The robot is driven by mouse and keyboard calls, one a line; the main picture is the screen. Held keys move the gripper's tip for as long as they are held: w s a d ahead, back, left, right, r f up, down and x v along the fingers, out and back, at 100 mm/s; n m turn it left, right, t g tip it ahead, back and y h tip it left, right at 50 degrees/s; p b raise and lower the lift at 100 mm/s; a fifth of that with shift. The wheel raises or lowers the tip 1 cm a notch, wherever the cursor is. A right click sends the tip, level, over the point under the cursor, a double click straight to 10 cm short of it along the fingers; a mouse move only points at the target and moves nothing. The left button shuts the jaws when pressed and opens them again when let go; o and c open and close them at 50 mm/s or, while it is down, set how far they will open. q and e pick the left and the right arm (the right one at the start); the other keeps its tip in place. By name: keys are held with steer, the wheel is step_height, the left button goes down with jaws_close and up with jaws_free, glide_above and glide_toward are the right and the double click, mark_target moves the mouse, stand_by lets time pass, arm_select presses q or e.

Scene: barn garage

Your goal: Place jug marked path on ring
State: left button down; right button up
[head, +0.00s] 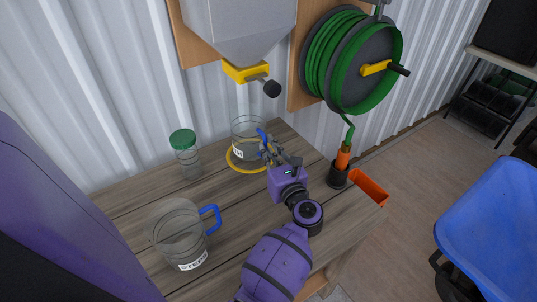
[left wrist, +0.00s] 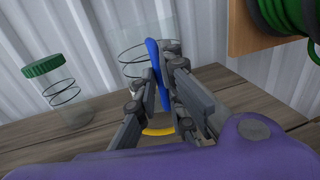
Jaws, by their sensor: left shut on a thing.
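A clear jug (head: 248,135) with a blue handle (head: 264,139) is at the back of the wooden table, upright. Its white label is mostly hidden by my gripper; only an end letter like "H" shows. My left gripper (head: 270,150) is shut on the handle; the wrist view also shows the jug (left wrist: 140,40), the blue handle (left wrist: 156,75) and the gripper (left wrist: 165,75). The yellow ring (head: 232,163) lies on the table under the jug and shows low in the wrist view (left wrist: 158,132). I cannot tell whether the jug's base touches it. My right gripper is not in view.
A second clear jug (head: 178,232), labelled "STEP" or similar, stands front left. A green-lidded jar (head: 187,160) stands left of the ring. A hopper (head: 240,25) with yellow outlet (head: 245,71) hangs above. A hose reel (head: 350,60) and orange nozzle (head: 343,157) are right.

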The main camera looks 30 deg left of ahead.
arm_select(q)
steer(key=shift+f, duration=0.85)
steer(key=shift+f, duration=0.2)
steer(key=c, duration=2.3)
jaws_free()
steer(key=shift+f, duration=0.15)
steer(key=o, duration=0.5)
steer(key=shift+c, duration=0.2)
